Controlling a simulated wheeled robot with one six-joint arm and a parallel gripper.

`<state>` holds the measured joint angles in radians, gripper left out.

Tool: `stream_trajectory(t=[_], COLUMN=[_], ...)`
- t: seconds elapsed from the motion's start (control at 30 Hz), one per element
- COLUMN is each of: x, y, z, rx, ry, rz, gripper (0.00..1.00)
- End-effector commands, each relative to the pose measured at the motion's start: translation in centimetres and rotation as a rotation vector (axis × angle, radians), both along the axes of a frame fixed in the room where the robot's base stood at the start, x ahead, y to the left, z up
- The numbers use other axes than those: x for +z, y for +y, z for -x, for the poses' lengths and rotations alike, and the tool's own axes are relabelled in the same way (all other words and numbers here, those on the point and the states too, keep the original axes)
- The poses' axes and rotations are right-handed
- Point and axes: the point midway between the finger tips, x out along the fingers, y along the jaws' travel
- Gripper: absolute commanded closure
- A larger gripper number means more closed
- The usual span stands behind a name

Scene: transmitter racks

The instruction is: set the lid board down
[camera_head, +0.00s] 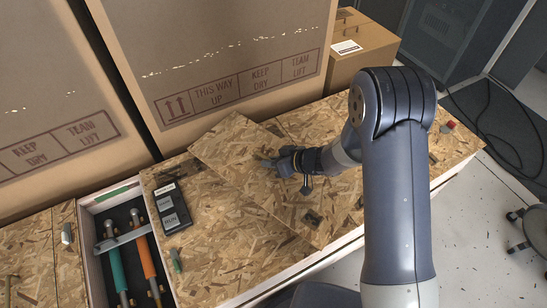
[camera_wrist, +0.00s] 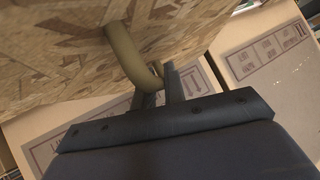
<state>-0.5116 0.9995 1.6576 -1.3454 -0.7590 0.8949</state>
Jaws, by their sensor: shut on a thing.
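The lid board (camera_head: 235,158) is a speckled wood-chip panel. In the head view it lies slanted over the wood-chip top of the bench or crate, its upper left corner near the tall carton. My gripper (camera_head: 284,164) is at the board's upper face, right of its middle. In the wrist view, the board (camera_wrist: 60,45) fills the upper left, with a curved tan handle (camera_wrist: 127,52) on it. My gripper (camera_wrist: 158,88) is shut on the handle. Whether the board touches the surface beneath it cannot be told.
An open compartment (camera_head: 94,245) at the lower left holds a teal and an orange tool. A dark labelled box (camera_head: 172,208) lies left of the board. Tall cartons (camera_head: 220,60) stand behind. A small red object (camera_head: 449,125) is at the far right. Cables lie on the floor.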

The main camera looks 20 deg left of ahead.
Motion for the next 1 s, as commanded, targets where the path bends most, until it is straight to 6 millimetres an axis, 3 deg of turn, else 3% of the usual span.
stream_trajectory(t=[0.27, 0.73, 1.0], x=[-1.3, -5.8, -6.7], y=[0.1, 0.1, 0.1], z=[0.0, 0.0, -0.1], rx=[0.004, 0.002, 0.002], ry=[-0.001, -0.003, -0.003], rz=[-0.003, -0.003, -0.003], gripper=[1.0, 1.0, 1.0])
